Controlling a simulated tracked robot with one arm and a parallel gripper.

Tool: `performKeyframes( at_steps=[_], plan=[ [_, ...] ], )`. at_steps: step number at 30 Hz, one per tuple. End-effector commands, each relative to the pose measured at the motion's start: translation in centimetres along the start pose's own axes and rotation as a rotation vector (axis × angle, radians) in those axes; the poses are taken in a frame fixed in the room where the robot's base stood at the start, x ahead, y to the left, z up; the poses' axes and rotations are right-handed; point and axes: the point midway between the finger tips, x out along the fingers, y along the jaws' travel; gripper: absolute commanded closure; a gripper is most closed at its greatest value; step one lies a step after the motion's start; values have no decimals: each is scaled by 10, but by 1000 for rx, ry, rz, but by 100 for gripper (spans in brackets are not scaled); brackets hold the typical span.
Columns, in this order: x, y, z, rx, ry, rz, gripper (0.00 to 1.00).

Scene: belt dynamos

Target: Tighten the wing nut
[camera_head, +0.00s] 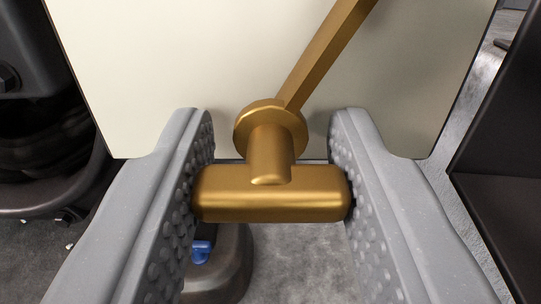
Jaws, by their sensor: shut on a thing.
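A gold-coloured part with a cross bar lies between the two grey, knobbed fingers of my gripper (273,200). This looks like the wing nut (265,205). Its bar lies level, and its ends meet the left and right finger pads. A short stem joins the bar to a round gold collar behind it. A flat gold bar (327,45) runs from the collar up and to the right, in front of a cream panel. My gripper is shut on the wing nut's bar. The threads are hidden.
The cream panel (170,65) stands close behind the wing nut. Dark machinery (40,100) is at the left, and a dark box-like structure (510,140) is at the right. Below, a dark rounded base (235,265) with a small blue piece (201,251) stands on the grey floor.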

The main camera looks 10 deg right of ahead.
Motion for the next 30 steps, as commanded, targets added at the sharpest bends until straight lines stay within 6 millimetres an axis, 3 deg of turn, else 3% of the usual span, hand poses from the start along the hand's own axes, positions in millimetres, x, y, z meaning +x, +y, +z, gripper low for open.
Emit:
performKeyframes(
  at_steps=[10,11,12,13,23,30],
  plan=[
    [0,-5,1,3,-2,-9,88],
    [0,-5,1,3,-2,-9,57],
    [0,-4,1,3,-2,-8,46],
    [0,-4,1,3,-1,-7,44],
    [-2,-1,0,2,-1,-2,44],
    [-32,0,0,2,-6,-1,44]
  ],
)
